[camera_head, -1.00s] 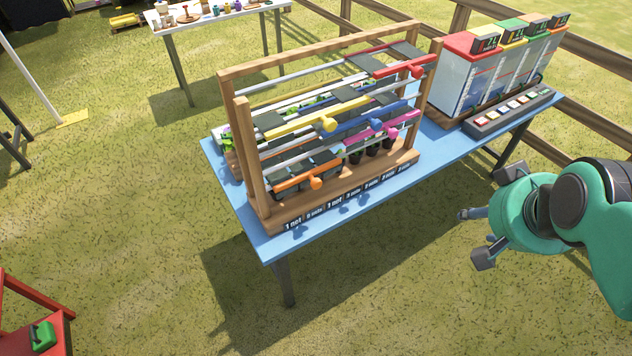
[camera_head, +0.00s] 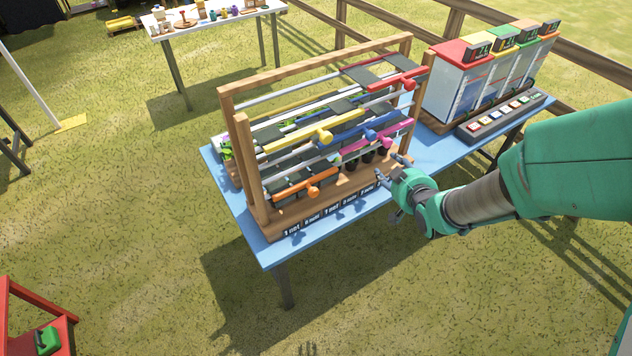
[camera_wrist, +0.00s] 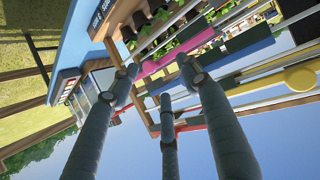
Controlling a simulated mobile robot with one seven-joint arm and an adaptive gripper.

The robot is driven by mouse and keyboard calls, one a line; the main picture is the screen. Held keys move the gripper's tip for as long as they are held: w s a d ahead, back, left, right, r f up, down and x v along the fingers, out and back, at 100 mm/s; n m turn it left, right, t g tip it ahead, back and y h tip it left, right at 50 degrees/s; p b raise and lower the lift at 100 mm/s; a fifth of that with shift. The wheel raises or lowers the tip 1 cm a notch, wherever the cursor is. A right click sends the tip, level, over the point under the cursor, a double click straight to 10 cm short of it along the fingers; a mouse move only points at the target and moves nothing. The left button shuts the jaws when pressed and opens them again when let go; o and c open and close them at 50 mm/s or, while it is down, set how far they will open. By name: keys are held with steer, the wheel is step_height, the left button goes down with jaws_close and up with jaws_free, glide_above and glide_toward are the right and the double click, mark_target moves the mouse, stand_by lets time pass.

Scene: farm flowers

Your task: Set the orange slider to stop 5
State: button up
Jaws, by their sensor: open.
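The orange slider (camera_head: 305,186) sits low on the front left of the wooden rack (camera_head: 246,170), with a round orange knob facing out. Numbered labels (camera_head: 335,208) run along the rack's base below it; the lettering is too small to read surely, and my arm hides the right end. My gripper (camera_head: 391,169) is open and empty in front of the rack's lower right, to the right of the orange slider and apart from it. In the wrist view its fingers (camera_wrist: 158,82) point at the rack near the magenta slider (camera_wrist: 165,60). The orange slider is not clearly visible there.
Yellow (camera_head: 315,132), blue (camera_head: 368,130), magenta (camera_head: 375,140) and red (camera_head: 393,80) sliders are on the rack's other rails. Coloured dispensers (camera_head: 485,75) and a button panel (camera_head: 500,117) stand at right on the blue table (camera_head: 232,205). Space in front of the orange slider is free.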

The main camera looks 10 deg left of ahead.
steer(key=a+f+n+y, duration=0.1)
steer(key=a+f+y, duration=0.1)
steer(key=a+f, duration=0.2)
steer(key=n+t+y+p, duration=0.1)
steer(key=y+p, duration=0.3)
steer(key=y, duration=0.2)
glide_toward(315, 194)
steer(key=v, duration=0.3)
steer(key=shift+f, duration=0.1)
steer(key=shift+w, duration=0.1)
steer(key=b+x, duration=0.1)
steer(key=x, duration=1.2)
steer(key=shift+w+a, duration=0.2)
steer(key=shift+a, duration=0.1)
jaws_close()
